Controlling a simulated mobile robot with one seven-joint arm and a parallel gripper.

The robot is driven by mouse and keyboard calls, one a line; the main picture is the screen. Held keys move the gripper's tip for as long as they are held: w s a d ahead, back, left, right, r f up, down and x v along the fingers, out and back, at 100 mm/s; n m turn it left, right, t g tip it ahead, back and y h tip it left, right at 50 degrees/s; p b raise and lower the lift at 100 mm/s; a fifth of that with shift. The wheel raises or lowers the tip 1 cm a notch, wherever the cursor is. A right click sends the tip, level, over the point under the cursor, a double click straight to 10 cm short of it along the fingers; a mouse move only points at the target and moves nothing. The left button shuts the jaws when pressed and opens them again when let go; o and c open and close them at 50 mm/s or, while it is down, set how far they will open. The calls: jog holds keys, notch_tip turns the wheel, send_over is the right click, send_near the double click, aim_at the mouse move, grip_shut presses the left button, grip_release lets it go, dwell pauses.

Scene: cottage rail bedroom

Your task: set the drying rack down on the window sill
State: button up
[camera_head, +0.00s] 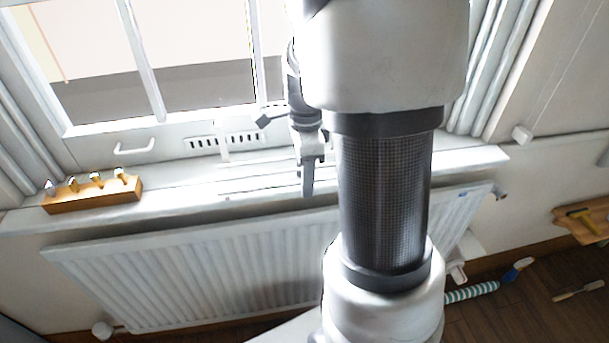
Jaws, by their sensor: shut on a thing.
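The window sill (190,197) is a long white ledge under the window, above a radiator. My gripper (307,187) is over the middle of the sill, its dark fingers pointing down. It is shut on a pale, thin-lined thing to its left, which I take to be the drying rack (224,152). The rack is washed out against the white sill, so its outline is hard to tell. I cannot tell whether it touches the sill. My arm hides the sill to the right of the gripper.
A wooden block with several metallic knobs (93,195) stands on the sill's left end. A white ribbed radiator (200,270) hangs below. A striped roll (472,292), a wooden-handled tool (578,291) and a wooden box (582,221) are at the lower right. The sill's far right end looks clear.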

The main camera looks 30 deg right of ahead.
jog(key=o, duration=1.1)
notch_tip(320, 180, up, 18)
jog(key=p, duration=0.4)
jog(key=shift+s+f, duration=0.25)
jog(key=shift+s, duration=0.1)
jog(key=shift+a, duration=0.15)
jog(key=s+a+r+n+t, duration=0.1)
jog(key=s+a+n+t, duration=0.2)
jog(key=s+a+n, duration=0.6)
jog(key=s+a+r+n+t, duration=0.1)
jog(key=s+a+n+t, duration=0.2)
jog(key=n, duration=0.9)
notch_tip(320, 180, up, 15)
jog(key=p, duration=1.5)
jog(key=shift+s+d+g, duration=0.3)
jog(key=shift+s+g, duration=0.1)
jog(key=shift+s, duration=0.05)
